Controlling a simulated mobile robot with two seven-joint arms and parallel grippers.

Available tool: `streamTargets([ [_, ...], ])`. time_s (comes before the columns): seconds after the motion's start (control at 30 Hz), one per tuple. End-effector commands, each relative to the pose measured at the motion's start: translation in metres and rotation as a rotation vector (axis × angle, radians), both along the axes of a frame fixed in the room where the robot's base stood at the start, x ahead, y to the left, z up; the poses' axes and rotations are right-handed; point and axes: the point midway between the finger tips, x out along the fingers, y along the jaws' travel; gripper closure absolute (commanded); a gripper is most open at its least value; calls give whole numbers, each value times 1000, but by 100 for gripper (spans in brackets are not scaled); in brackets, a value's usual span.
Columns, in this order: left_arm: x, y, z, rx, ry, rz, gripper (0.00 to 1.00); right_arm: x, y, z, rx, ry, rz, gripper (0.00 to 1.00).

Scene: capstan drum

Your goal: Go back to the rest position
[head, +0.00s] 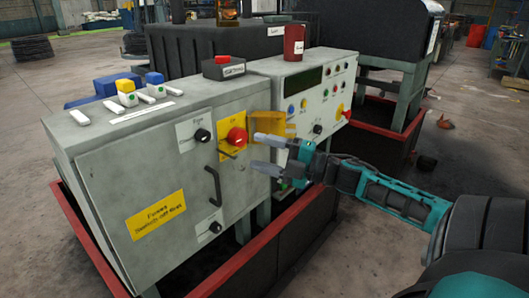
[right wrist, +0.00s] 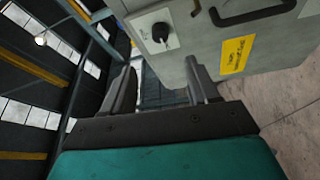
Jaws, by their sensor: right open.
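My right gripper (head: 268,154) is open in the head view, with its fingers pointing left. Its fingertips are in front of the grey control cabinet (head: 150,165), just right of and below the red rotary switch (head: 237,136) on its yellow plate. I cannot tell whether a fingertip touches the cabinet. In the right wrist view the two dark fingers (right wrist: 163,88) are apart with nothing between them. That view also shows the cabinet (right wrist: 215,50) tilted, with its black knob (right wrist: 160,32) and yellow label. My left gripper is not in view.
A second panel (head: 300,95) with buttons and lamps stands to the right, with a red can (head: 293,42) on top. A red-edged tray (head: 245,255) surrounds the cabinet's base. A black handle (head: 213,187) sticks out from the cabinet door. Open concrete floor (head: 370,265) lies at the front right.

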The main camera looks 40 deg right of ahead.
Motion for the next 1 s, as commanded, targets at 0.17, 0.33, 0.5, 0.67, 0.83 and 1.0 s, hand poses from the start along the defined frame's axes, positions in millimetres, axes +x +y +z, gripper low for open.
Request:
streamTargets([
  [0.17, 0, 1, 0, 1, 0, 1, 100, 0, 0, 0, 0, -1, 0, 41],
  [0.33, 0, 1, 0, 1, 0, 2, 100, 0, 0, 0, 0, -1, 0, 41],
  [0.5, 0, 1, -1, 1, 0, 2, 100, 0, 0, 0, 0, -1, 0, 41],
  [0.67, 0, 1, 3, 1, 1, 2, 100, -4, 5, -23, 85, 57, -45, 41],
  [0.83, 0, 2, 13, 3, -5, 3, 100, -28, 35, -106, 386, 284, -212, 41],
  [1.0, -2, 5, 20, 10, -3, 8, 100, -75, 108, -196, 744, 604, -397, 41],
])
